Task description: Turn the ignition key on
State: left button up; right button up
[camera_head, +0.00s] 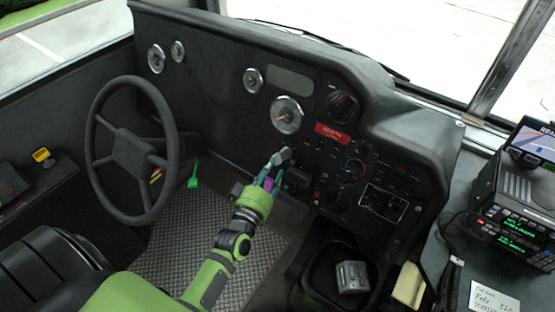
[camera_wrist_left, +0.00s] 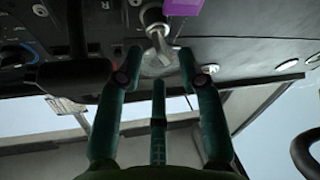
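The ignition key (camera_wrist_left: 160,44) is a grey metal key in a round lock on the dark dashboard. It shows in the upper middle of the left wrist view. My left gripper (camera_wrist_left: 158,68) has its dark green fingers spread, with the key just ahead of and between the fingertips. Whether a finger touches the key I cannot tell. In the head view my left gripper (camera_head: 273,172) reaches the lower dashboard, and its fingers largely hide the key. A purple piece (camera_wrist_left: 183,6) shows beside the lock. My right gripper is not in view.
The steering wheel (camera_head: 132,150) stands left of my arm. Dashboard knobs and switches (camera_head: 352,170) lie right of the gripper. A black bin (camera_head: 325,265) holds a grey object (camera_head: 351,277). Radio equipment (camera_head: 515,195) stands at the right. The driver's seat (camera_head: 50,265) is lower left.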

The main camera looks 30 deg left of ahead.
aim_at(277, 160)
pick_arm(q)
jog(key=w, duration=0.3)
jog(key=shift+w+a+r, duration=0.1)
jog(key=shift+w+a, duration=0.05)
jog(key=shift+w, duration=0.75)
grip_shut()
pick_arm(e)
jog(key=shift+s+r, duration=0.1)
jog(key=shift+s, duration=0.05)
